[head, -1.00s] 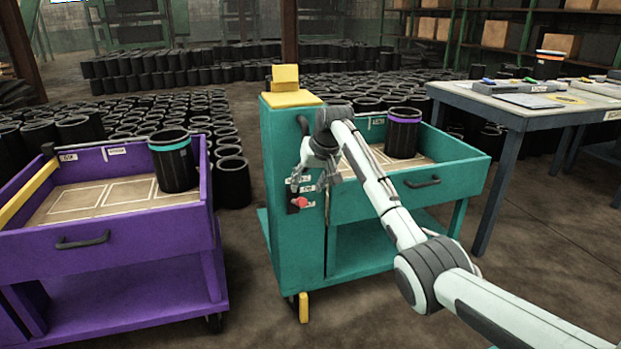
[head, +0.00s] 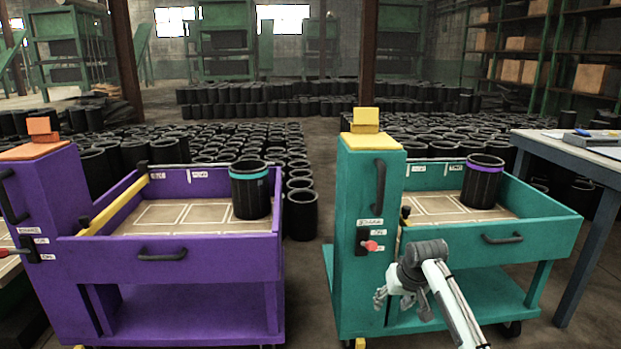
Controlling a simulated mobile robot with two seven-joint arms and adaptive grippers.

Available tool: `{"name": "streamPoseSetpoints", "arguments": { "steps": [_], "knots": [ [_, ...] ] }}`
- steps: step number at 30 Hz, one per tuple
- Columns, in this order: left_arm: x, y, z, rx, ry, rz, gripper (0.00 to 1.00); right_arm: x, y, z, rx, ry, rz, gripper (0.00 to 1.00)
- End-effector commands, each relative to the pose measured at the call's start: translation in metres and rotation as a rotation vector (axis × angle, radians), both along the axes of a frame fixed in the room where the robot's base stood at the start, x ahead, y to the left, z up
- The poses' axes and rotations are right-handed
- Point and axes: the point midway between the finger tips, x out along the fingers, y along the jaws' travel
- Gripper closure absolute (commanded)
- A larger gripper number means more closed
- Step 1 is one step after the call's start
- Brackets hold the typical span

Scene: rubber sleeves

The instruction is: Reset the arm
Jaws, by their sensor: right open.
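My right arm comes in from the bottom right in the head view. Its gripper (head: 400,301) is open and empty, low in front of the teal cart (head: 480,248). It is apart from the red switch knob (head: 370,246) on the cart's control post. A black sleeve with a purple band (head: 484,186) stands upright in the teal cart's tray. A black sleeve with a teal band (head: 250,194) stands upright in the purple cart's tray (head: 205,262). My left gripper is not in view.
The purple cart stands left of the teal cart, with a floor gap (head: 308,280) between them. A work table (head: 580,160) is at the right edge. Several rows of black sleeves (head: 220,140) cover the floor behind. Shelves with boxes (head: 597,79) stand at the back right.

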Motion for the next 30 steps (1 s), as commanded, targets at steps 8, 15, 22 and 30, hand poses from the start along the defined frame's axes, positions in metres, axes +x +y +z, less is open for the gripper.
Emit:
{"name": "streamPoseSetpoints", "arguments": {
  "steps": [8,15,22,30],
  "knots": [
    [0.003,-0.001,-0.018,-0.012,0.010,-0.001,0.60,-0.175,-0.021,-0.125,-0.100,0.084,0.045,0.54],
    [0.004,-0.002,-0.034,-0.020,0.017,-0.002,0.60,-0.318,-0.038,-0.156,-0.184,0.141,0.094,0.54],
    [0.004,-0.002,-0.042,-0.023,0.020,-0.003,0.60,-0.376,-0.046,-0.154,-0.224,0.163,0.120,0.54],
    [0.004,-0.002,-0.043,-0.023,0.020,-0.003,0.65,-0.379,-0.046,-0.154,-0.226,0.164,0.123,0.59]
  ]
}}
